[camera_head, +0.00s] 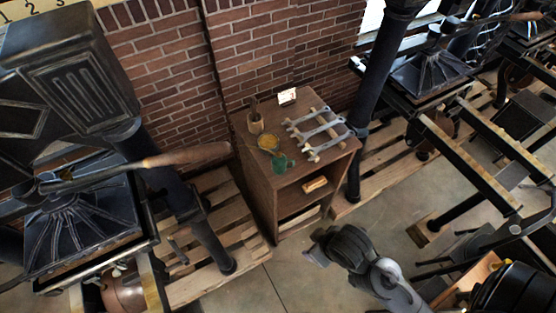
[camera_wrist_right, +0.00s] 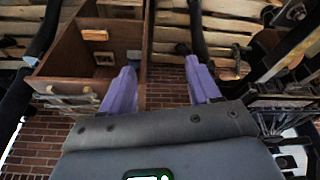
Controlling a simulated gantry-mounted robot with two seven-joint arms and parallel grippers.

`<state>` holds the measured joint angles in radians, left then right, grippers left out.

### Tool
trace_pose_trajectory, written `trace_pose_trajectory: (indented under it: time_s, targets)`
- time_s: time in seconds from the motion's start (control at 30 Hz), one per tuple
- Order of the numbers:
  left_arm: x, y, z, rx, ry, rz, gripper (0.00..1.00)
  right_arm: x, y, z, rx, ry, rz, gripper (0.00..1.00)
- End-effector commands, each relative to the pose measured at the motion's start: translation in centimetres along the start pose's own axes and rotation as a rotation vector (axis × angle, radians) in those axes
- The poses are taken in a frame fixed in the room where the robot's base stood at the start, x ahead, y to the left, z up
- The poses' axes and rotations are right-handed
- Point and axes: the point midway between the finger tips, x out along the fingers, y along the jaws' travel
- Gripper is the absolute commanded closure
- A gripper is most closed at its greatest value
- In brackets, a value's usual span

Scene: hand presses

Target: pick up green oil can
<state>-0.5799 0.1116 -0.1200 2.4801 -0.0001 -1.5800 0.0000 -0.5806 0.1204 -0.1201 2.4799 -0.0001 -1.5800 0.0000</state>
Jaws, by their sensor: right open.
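The green oil can (camera_head: 281,162) stands on the front edge of the top of a small brown wooden cabinet (camera_head: 297,188), beside a yellow round dish (camera_head: 268,142). My right arm (camera_head: 362,262) is in front of the cabinet, to the lower right of the can and apart from it. In the right wrist view my right gripper (camera_wrist_right: 162,82) has its two purple fingers spread wide with nothing between them. The cabinet also shows there at the upper left (camera_wrist_right: 70,55), seemingly upside down. I cannot make out the oil can in that view. My left gripper is not in view.
A rack with wrenches (camera_head: 318,132), a small white card (camera_head: 287,96) and a cup with tools (camera_head: 255,122) share the cabinet top. A black post (camera_head: 358,160) stands close on the right. Hand presses flank the cabinet; a wooden handle (camera_head: 190,154) reaches toward its left side.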

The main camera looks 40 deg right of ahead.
Motion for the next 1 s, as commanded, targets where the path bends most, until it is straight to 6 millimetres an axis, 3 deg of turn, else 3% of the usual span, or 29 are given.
trace_pose_trajectory:
  time_s: [0.3, 0.43, 0.73, 0.87, 1.0]
  targets:
    - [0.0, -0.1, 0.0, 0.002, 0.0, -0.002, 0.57, 0.0, 0.0, 0.0, 0.0, 0.0, 0.0, 0.38]
    - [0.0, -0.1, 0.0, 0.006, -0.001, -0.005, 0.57, 0.0, 0.0, 0.0, 0.0, 0.0, 0.0, 0.22]
    - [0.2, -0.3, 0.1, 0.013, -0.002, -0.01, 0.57, 0.3, 0.0, -0.3, 0.008, 0.01, -0.001, 0.22]
    - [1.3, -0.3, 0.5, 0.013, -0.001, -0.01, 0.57, 2.8, -0.1, -1.7, 0.059, 0.063, -0.01, 0.22]
    - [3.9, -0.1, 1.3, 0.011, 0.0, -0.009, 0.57, 8.6, 0.2, -5.6, 0.194, 0.209, -0.012, 0.22]
